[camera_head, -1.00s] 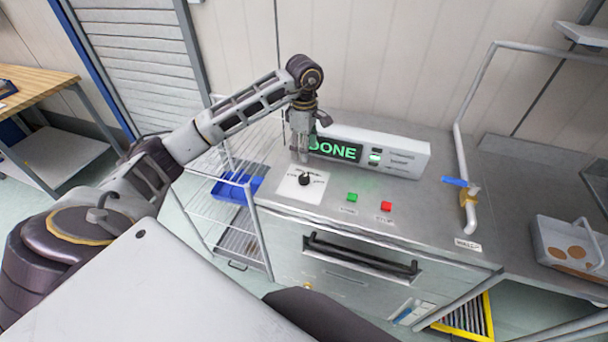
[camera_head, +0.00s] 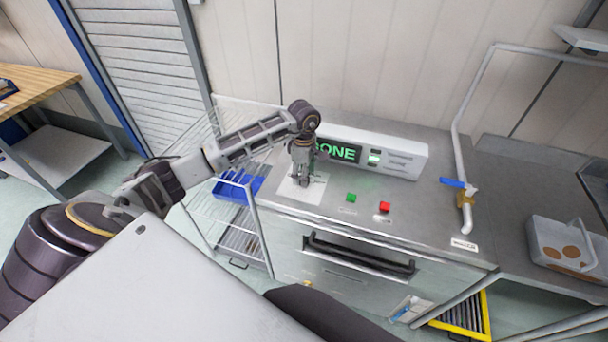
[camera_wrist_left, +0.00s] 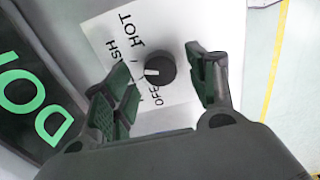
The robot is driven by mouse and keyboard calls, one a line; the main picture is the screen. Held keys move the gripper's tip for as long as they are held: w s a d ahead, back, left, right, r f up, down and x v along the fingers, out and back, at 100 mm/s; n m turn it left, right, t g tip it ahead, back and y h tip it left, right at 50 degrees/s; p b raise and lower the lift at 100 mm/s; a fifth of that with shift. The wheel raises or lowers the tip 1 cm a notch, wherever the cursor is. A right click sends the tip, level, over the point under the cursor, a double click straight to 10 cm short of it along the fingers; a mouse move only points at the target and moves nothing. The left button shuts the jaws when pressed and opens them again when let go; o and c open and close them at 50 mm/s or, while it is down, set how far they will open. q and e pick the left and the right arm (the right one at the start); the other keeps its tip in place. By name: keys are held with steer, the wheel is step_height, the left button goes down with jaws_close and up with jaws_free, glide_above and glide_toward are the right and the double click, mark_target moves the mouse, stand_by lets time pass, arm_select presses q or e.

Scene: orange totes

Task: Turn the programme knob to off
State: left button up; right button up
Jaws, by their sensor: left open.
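The programme knob (camera_wrist_left: 160,70) is black and round with a pale pointer mark, on a white label plate (camera_wrist_left: 110,30) in the left wrist view. Readable words on the plate include HOT and OFF; another is partly hidden. The pointer is on the knob's left side in that view, and its exact setting I cannot tell. My left gripper (camera_wrist_left: 163,88) is open, its fingers on either side of the knob with gaps visible. In the head view my left gripper (camera_head: 303,180) is over the plate (camera_head: 312,192) and hides the knob. My right gripper is not in view.
A display (camera_head: 337,152) with partly covered green text stands behind the gripper. Green (camera_head: 351,198) and red (camera_head: 384,207) buttons are right of the plate. A blue-handled tap (camera_head: 458,184) rises further right. A wire rack with a blue bin (camera_head: 238,187) stands left.

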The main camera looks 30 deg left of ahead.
arm_select(q)
steer(key=shift+f, duration=0.7)
steer(key=c, duration=1.1)
steer(key=shift+o, duration=0.2)
